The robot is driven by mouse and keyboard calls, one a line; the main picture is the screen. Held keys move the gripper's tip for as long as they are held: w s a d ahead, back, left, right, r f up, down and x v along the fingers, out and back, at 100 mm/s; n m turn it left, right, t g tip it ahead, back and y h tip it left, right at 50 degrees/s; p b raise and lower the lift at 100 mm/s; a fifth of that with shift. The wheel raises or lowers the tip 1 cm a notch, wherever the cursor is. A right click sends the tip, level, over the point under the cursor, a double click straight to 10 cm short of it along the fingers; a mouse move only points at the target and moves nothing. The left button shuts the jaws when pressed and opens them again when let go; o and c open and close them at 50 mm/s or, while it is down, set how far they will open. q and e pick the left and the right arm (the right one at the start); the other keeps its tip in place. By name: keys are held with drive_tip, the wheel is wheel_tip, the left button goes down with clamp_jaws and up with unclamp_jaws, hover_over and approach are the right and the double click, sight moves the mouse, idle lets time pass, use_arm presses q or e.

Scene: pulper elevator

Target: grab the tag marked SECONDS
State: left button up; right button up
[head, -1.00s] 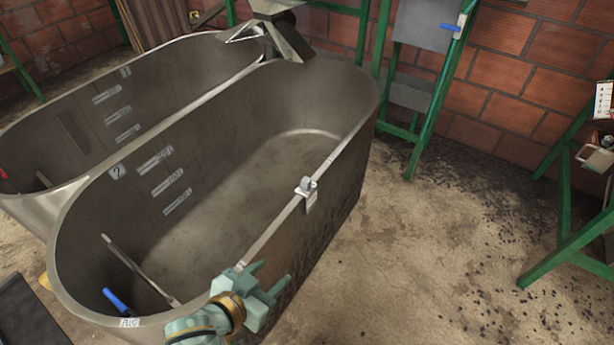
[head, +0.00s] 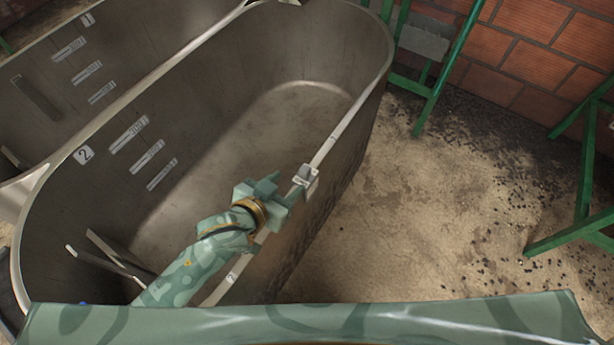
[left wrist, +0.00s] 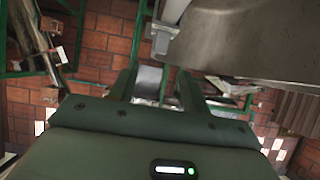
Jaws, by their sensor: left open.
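A small pale tag on a grey clip (head: 305,178) sits on the right rim of the near metal tank (head: 348,128); its lettering is too small to read. A clip at the tank's edge also shows in the left wrist view (left wrist: 163,36), above the jaws. My left gripper (head: 282,187) is open and empty over the same rim. Its fingers are just left of the clip and close to it, and I cannot tell if they touch. A second small pale tag (head: 234,274) is on the rim, lower left. My right gripper is not in view.
A second metal tank (head: 60,40) stands beside the near one at the upper left. Number plates such as the "2" (head: 84,155) mark the walls. Green frames (head: 447,75) stand before the brick wall. The floor at right (head: 420,220) is mostly clear.

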sight(303, 171)
use_arm(q)
drive_tip(key=b+x, duration=0.1)
drive_tip(key=x, duration=0.2)
drive_tip(key=shift+w+d+f, duration=0.1)
drive_tip(key=shift+w+f, duration=0.15)
drive_tip(key=shift+f, duration=0.1)
drive_tip(key=shift+w+d+f, duration=0.2)
drive_tip(key=shift+w+d, duration=0.1)
drive_tip(key=shift+w, duration=0.1)
drive_tip(key=b+x, duration=0.3)
drive_tip(key=x, duration=0.2)
drive_tip(key=shift+s+f, duration=0.1)
clamp_jaws()
